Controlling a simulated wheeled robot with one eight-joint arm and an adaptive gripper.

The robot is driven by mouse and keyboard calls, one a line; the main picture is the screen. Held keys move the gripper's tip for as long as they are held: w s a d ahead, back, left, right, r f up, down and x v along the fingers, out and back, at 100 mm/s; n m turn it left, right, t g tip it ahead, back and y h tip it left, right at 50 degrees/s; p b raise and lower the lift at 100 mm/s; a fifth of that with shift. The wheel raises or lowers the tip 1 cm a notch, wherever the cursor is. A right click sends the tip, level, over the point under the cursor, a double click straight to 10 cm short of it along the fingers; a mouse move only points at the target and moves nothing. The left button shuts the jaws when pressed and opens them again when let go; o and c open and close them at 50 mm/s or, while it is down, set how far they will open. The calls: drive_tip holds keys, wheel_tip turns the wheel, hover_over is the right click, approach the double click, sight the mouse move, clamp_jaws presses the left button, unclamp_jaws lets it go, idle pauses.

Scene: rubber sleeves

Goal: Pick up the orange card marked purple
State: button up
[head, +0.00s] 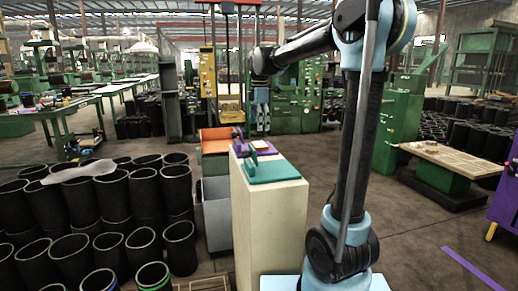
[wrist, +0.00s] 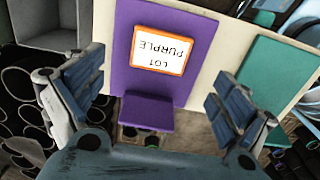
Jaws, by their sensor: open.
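The orange card (wrist: 160,50) has an orange border and a white face reading "LOT PURPLE", upside down in the wrist view. It lies on a purple board (wrist: 195,85) with a raised purple block at one end. In the head view the orange card (head: 261,145) is small, on the purple board on top of a pale cabinet (head: 268,225). My gripper (head: 262,128) hangs above the cabinet, fingers pointing down. In the wrist view my gripper (wrist: 158,72) is open and empty, its fingers either side of the board and apart from the card.
A green board (head: 272,172) lies beside the purple one on the cabinet top. An orange bin (head: 215,140) and a grey bin (head: 216,213) stand left of the cabinet. Many black rubber sleeves (head: 98,200) stand further left.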

sight(259, 144)
drive_tip(key=shift+f, duration=3.6)
drive_tip(key=c, duration=1.1)
